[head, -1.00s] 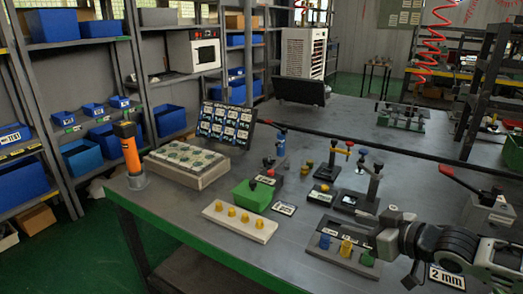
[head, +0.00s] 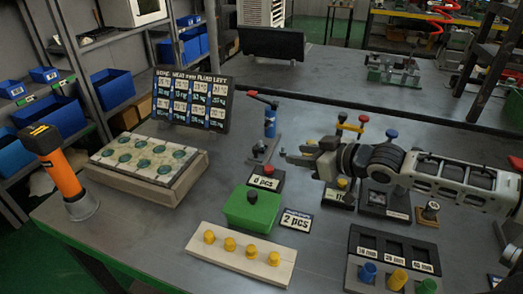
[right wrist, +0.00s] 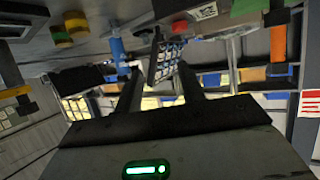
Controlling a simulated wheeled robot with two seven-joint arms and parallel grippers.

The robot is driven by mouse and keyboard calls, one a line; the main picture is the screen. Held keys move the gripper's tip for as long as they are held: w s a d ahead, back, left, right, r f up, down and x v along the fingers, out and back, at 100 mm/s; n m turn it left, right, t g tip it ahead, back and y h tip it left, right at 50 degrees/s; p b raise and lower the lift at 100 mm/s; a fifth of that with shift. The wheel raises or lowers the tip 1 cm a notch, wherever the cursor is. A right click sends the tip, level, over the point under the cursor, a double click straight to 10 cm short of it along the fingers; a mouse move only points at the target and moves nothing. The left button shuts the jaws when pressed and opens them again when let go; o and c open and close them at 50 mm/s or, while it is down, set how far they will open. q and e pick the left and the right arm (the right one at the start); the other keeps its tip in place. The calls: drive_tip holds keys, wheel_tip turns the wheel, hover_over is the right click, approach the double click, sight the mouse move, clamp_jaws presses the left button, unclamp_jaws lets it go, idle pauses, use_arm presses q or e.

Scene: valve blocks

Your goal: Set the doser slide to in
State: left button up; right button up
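No part in view is plainly marked as the doser slide. A green block (head: 248,208) with a dark knob on top stands mid-table, between a "0 pcs" card (head: 263,183) and a "2 pcs" card (head: 297,219). Behind it stands a blue post (head: 270,124) with a red lever; a blue post also shows in the right wrist view (right wrist: 116,46). My right gripper (head: 286,156) reaches in from the right, just right of the blue post's base and above the cards. Its fingers (right wrist: 160,86) are apart with nothing seen between them. My left gripper is out of view.
A white strip (head: 238,256) with yellow pegs lies in front. A dark tray (head: 392,248) with colored pegs is at right. Small levered fixtures stand under and behind my right arm. A tilted label board (head: 192,98) and an orange cylinder (head: 63,176) stand left.

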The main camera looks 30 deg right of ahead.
sight(258, 149)
drive_tip(key=b+x, duration=0.1)
drive_tip(key=x, duration=1.2)
drive_tip(key=shift+w+a+f, duration=0.1)
drive_tip(key=shift+w+f, duration=0.05)
drive_tip(key=shift+w, duration=0.15)
clamp_jaws()
